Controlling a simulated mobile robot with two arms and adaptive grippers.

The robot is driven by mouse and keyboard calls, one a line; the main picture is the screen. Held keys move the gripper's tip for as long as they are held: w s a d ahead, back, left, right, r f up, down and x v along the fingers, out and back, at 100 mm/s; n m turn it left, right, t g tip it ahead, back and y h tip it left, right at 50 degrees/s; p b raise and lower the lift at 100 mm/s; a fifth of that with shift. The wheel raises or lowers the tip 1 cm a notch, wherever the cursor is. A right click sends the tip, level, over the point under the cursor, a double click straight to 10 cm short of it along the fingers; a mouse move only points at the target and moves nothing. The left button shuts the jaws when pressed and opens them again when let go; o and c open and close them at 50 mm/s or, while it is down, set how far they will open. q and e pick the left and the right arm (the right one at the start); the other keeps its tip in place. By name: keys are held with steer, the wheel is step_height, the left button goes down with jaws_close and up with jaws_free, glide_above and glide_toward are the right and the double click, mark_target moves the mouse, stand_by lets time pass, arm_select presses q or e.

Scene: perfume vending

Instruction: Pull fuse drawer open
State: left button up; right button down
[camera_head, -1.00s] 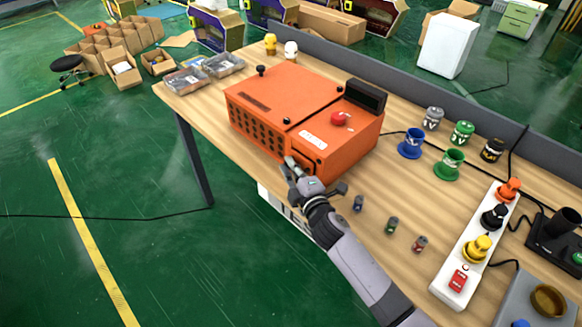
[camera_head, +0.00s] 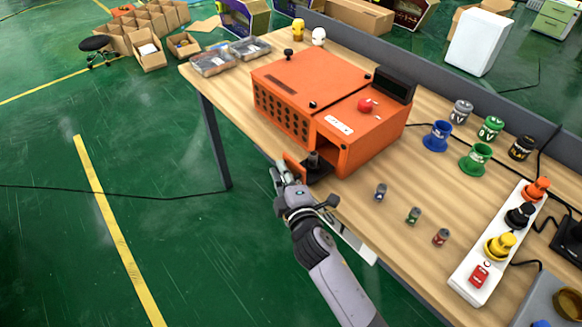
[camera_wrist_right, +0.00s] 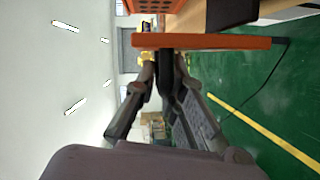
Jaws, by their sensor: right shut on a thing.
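The orange machine (camera_head: 300,88) stands on the wooden table. Its fuse drawer (camera_head: 294,166) sticks out of the near side, with its orange front apart from the body. A dark upright piece (camera_head: 314,160) shows in the drawer behind that front. My right gripper (camera_head: 280,176) is shut on the drawer's outer side; its exact grip is hard to see from the head. In the right wrist view the orange drawer front (camera_wrist_right: 225,42) lies across the top, with my right gripper (camera_wrist_right: 164,68) closed against it. My left gripper is not in view.
Three small fuses (camera_head: 381,192) stand on the table right of the machine. A white power strip (camera_head: 475,270) with plugs lies further right. Blue (camera_head: 437,136) and green (camera_head: 476,156) funnel-shaped cups stand behind. Free floor lies left of the table.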

steer(key=c, duration=2.1)
jaws_free()
steer(key=shift+s+f, duration=0.1)
steer(key=shift+f, duration=0.2)
steer(key=o, duration=0.4)
steer(key=shift+r, duration=0.2)
steer(key=v, duration=1.2)
